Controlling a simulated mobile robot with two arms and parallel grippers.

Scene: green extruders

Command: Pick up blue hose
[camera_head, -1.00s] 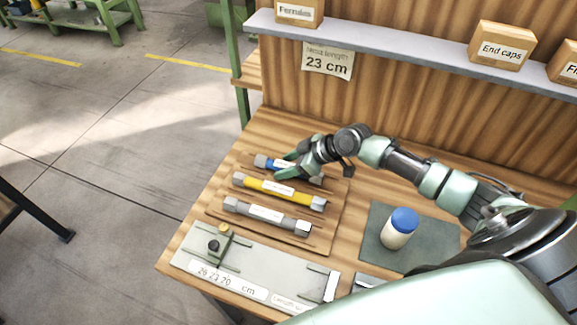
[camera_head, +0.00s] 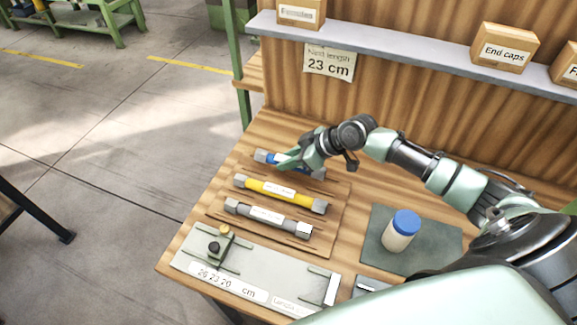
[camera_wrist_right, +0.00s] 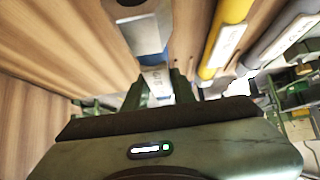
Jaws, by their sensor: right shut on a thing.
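The blue hose (camera_head: 272,158) with grey end fittings lies at the back of the wooden rack, partly hidden by my right gripper. My right gripper (camera_head: 284,165) reaches over it from the right, shut on its middle. In the right wrist view the blue hose (camera_wrist_right: 150,58) with its white label runs between the two fingers of the gripper (camera_wrist_right: 158,95). I cannot tell whether the hose is lifted off the rack. My left gripper is not in view.
A yellow hose (camera_head: 260,186) and a grey hose (camera_head: 245,211) lie in front on the rack. A measuring plate (camera_head: 190,262) is at the table's front. A blue-capped bottle (camera_head: 398,238) stands on a dark mat (camera_head: 440,240). A shelf (camera_head: 400,58) with boxes is above.

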